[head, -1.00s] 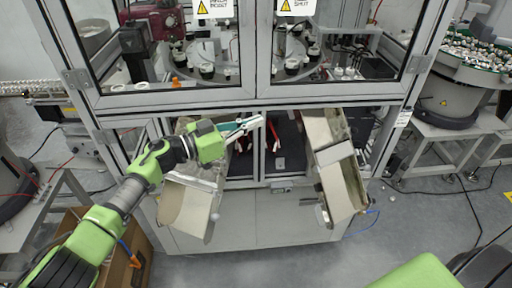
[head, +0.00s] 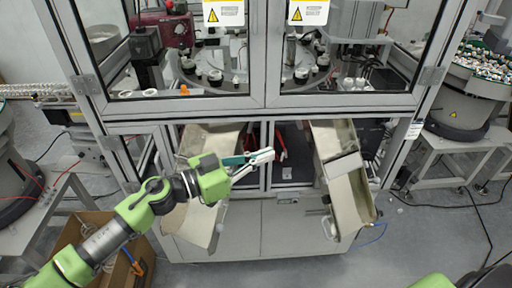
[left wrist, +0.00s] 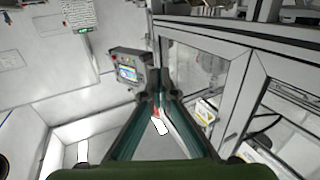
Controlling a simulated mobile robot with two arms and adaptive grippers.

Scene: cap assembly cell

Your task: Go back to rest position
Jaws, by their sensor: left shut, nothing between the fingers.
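My left gripper (head: 268,156) is in front of the machine's lower opening, between the two metal chutes, and points right. Its fingers are together with nothing between them. In the left wrist view the fingers (left wrist: 158,92) converge in front of a glazed frame. The left chute (head: 204,225) is partly hidden behind my left arm. The right chute (head: 350,195) is clear of the arm. My right gripper is not in view; only a green part of my body shows at the bottom right.
The machine cabinet (head: 270,235) fills the middle, with framed glass doors above. A cardboard box (head: 80,235) stands on the floor below my left arm. A bowl feeder (head: 455,110) stands at the right. A control panel (left wrist: 128,72) shows in the left wrist view. Floor at the right is mostly free, with cables.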

